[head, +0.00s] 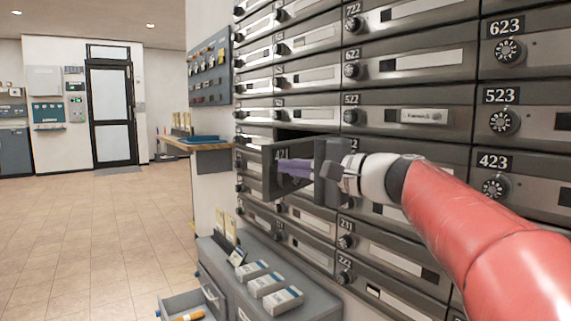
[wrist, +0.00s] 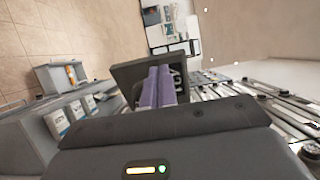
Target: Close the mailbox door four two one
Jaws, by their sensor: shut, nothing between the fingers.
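The mailbox door labelled 421 (head: 269,185) stands swung out from the wall of boxes, with a dark opening (head: 305,134) showing just above it. Its number plate shows partly beside my fingers. In the wrist view the same door (wrist: 128,76) is a dark panel beyond my fingers, its number turned sideways. My gripper (head: 283,166), with purple fingers, is shut and empty, lying across the door's face in the head view. The fingers also show in the wrist view (wrist: 160,85). I cannot tell if they touch the door.
Closed numbered boxes, such as 423 (head: 495,187), fill the wall around the door. Below is a grey cabinet (head: 325,300) with small boxes on top and an open drawer (head: 183,305). A wooden ledge (head: 212,147) sticks out at left. The tiled floor (head: 90,220) is clear.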

